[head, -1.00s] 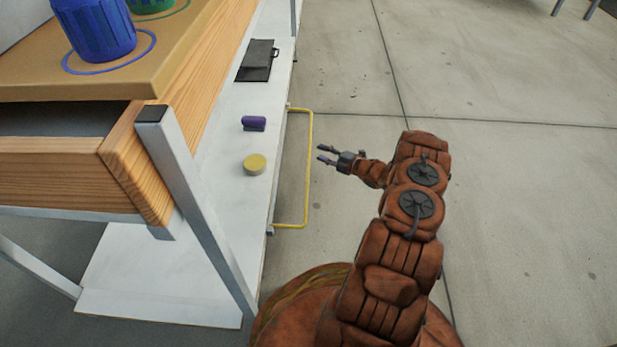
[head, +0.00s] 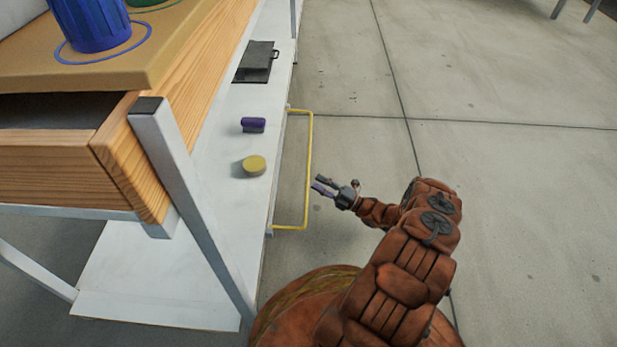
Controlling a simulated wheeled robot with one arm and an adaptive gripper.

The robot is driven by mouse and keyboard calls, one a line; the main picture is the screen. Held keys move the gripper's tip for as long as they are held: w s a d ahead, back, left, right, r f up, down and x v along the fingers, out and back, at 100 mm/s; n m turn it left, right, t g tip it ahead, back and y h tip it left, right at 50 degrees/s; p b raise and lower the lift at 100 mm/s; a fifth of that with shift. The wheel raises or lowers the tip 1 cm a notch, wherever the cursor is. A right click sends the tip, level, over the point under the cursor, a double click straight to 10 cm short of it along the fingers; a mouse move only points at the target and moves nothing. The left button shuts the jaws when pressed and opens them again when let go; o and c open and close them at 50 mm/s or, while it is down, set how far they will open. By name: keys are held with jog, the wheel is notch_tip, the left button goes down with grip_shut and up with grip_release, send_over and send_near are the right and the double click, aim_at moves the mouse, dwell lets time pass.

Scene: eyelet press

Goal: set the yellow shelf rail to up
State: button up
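The yellow shelf rail (head: 309,165) is a thin U-shaped bar on the right edge of the low white shelf (head: 175,270). It sticks out from the shelf edge over the floor, its two ends at the shelf's edge. It looks folded outward, not standing up. My gripper (head: 317,184) is just right of the rail's long bar, at about its middle. Its fingers point left toward the bar and look parted, with nothing seen between them. Whether a fingertip touches the bar cannot be told.
On the shelf are a yellow round piece (head: 254,166), a purple cylinder (head: 253,125) and a dark clipboard-like tray (head: 256,62). A blue cup (head: 95,22) stands above.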

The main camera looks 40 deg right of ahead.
aim_at(308, 176)
jog(key=shift+b+x, duration=0.85)
jog(key=shift+x, duration=1.7)
jog(key=shift+c, duration=0.4)
grip_shut()
